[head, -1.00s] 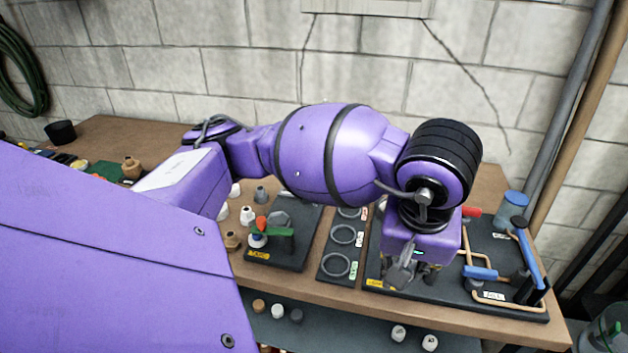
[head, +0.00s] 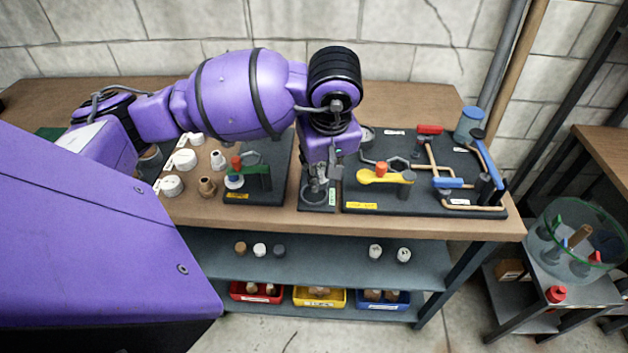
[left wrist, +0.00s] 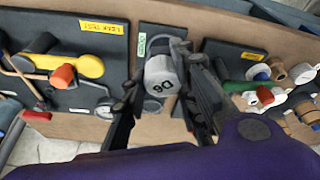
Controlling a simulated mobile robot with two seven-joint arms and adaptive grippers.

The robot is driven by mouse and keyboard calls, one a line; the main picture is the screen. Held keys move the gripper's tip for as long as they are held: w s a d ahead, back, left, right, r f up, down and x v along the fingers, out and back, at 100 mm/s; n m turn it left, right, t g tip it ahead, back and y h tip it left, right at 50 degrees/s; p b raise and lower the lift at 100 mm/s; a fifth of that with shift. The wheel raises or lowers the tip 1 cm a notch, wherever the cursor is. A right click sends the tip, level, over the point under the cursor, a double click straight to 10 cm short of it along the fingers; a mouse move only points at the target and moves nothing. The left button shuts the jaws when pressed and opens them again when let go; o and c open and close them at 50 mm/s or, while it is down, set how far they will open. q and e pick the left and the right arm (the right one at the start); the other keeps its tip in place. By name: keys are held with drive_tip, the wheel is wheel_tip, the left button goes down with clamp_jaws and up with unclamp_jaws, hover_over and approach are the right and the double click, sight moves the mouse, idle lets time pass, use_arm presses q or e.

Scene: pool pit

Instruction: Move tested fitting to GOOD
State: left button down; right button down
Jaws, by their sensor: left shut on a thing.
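My left gripper (head: 318,190) points down over the near end of the narrow black ring strip (head: 303,206), beside its green label (head: 332,197). In the left wrist view, my left gripper (left wrist: 158,72) is shut on a grey fitting (left wrist: 160,76) with dark markings on its end. The fitting is between the fingers over the strip, near the green label (left wrist: 142,45). I cannot tell whether it touches the strip. A pale ring shows around the fingers in the head view. The label's text is too small to read. My right gripper is not in view.
Right of the strip is the leak test board (head: 362,198) with a yellow handle (head: 385,178) and copper pipes. Left of it is a black board (head: 240,197) with a green-handled clamp (head: 258,178). White and brown fittings stand further left. Coloured bins (head: 320,296) sit below.

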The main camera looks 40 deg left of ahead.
use_arm(q)
drive_tip(key=a+f, duration=0.1)
drive_tip(key=w+f, duration=0.1)
drive_tip(key=f, duration=0.1)
drive_tip(key=w+a+f, duration=0.1)
drive_tip(key=shift+a+f, duration=0.3)
drive_tip(key=shift+f, duration=0.05)
drive_tip(key=shift+s+x, duration=0.2)
drive_tip(key=shift+x, duration=1.85)
drive_tip(key=c, duration=1.4)
unclamp_jaws()
drive_tip(key=shift+d, duration=0.2)
